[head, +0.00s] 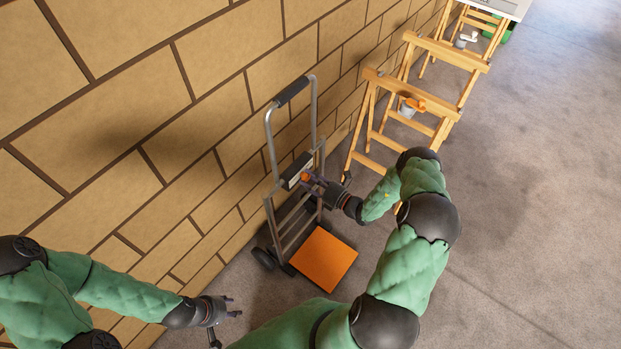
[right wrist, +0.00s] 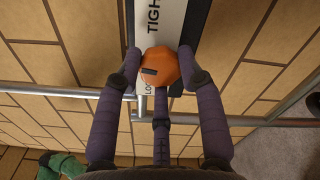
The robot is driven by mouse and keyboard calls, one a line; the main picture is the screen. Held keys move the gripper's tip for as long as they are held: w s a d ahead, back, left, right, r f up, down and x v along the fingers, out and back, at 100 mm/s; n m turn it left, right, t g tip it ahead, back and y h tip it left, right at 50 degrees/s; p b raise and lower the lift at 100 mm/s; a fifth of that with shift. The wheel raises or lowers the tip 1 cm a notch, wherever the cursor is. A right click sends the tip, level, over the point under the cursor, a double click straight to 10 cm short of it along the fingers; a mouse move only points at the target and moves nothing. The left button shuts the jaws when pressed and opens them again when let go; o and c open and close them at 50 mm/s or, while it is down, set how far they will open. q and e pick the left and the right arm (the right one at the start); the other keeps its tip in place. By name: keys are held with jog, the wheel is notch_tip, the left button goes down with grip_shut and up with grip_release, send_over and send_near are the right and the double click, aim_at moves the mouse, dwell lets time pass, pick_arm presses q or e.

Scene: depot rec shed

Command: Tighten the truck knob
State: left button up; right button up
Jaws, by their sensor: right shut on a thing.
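The hand truck (head: 298,205) stands upright against the brick wall, with a grey metal frame and an orange toe plate (head: 324,258). An orange knob (right wrist: 159,68) with a dark mark sits on a white label panel on the truck; part of the lettering reads "TIGH" above it and "LO" below. My right gripper (head: 312,181) is at this panel. In the right wrist view its fingers (right wrist: 159,75) are shut on the knob, one at each side and one below. My left gripper (head: 231,306) is low at the bottom left, apart from the truck, with its fingers spread and empty.
Wooden trestles (head: 424,95) stand along the wall to the right of the truck, with an orange-and-grey item (head: 410,106) on one. The brick wall (head: 180,110) is close behind the truck. The grey floor (head: 530,200) at the right is clear.

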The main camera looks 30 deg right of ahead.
jog(key=m, duration=0.3)
jog(key=shift+s+a+m+p, duration=0.1)
jog(key=shift+m+p, duration=0.2)
jog(key=shift+m, duration=0.1)
jog(key=shift+f+m, duration=0.1)
jog(key=shift+m, duration=1.8)
jog(key=shift+p, duration=0.3)
jog(key=o, duration=1.1)
jog(key=shift+o, duration=0.2)
jog(key=shift+s+d, duration=0.3)
jog(key=shift+s, duration=0.15)
jog(key=v, duration=1.1)
